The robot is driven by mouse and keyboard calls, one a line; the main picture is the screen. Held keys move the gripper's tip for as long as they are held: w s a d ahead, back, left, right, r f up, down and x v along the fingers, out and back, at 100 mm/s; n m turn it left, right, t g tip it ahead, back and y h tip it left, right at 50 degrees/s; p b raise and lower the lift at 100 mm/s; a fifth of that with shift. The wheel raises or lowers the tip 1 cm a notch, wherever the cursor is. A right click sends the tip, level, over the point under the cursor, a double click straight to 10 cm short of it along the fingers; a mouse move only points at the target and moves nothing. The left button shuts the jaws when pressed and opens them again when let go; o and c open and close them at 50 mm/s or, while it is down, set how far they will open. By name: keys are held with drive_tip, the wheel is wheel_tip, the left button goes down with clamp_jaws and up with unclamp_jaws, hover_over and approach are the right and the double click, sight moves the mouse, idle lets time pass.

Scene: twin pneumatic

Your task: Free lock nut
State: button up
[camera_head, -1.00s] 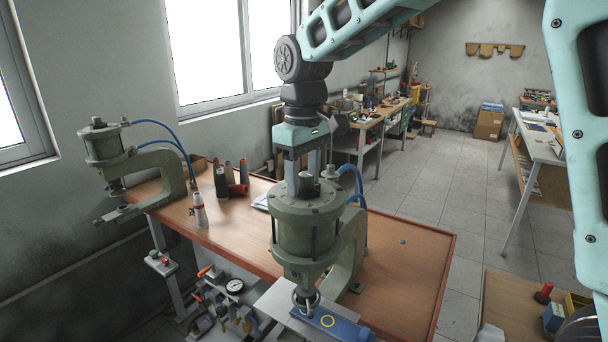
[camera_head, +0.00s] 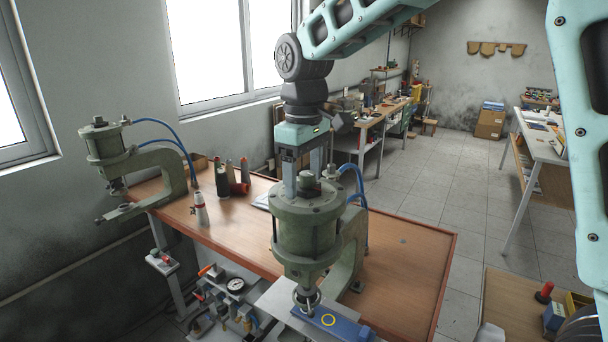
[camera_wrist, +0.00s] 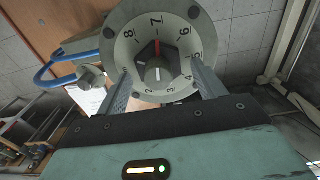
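The near press cylinder (camera_head: 306,230) stands upright at the front of the bench. In the wrist view its top is a round dial (camera_wrist: 128,48) numbered around the rim, with a red pointer toward 7. The dark hexagonal lock nut (camera_wrist: 146,56) sits at the dial's centre, around a grey stem with a white mark. It also shows on the cylinder's top in the head view (camera_head: 309,184). My gripper (camera_wrist: 162,82) points down at the dial, its two fingers apart on either side of the nut. I see no clear contact with the nut.
Blue air hoses (camera_head: 361,180) rise beside the cylinder. A second press (camera_head: 150,170) stands at the bench's left end. Bottles (camera_head: 222,182) and a white-red tube (camera_head: 200,208) stand between them. The bench's right part (camera_head: 405,265) is mostly clear.

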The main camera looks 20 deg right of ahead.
sight(304, 172)
wheel_tip(304, 172, up, 17)
drive_tip(key=b, duration=0.2)
drive_tip(key=shift+r+b, duration=0.2)
drive_tip(key=shift+b, duration=0.15)
idle(0.6)
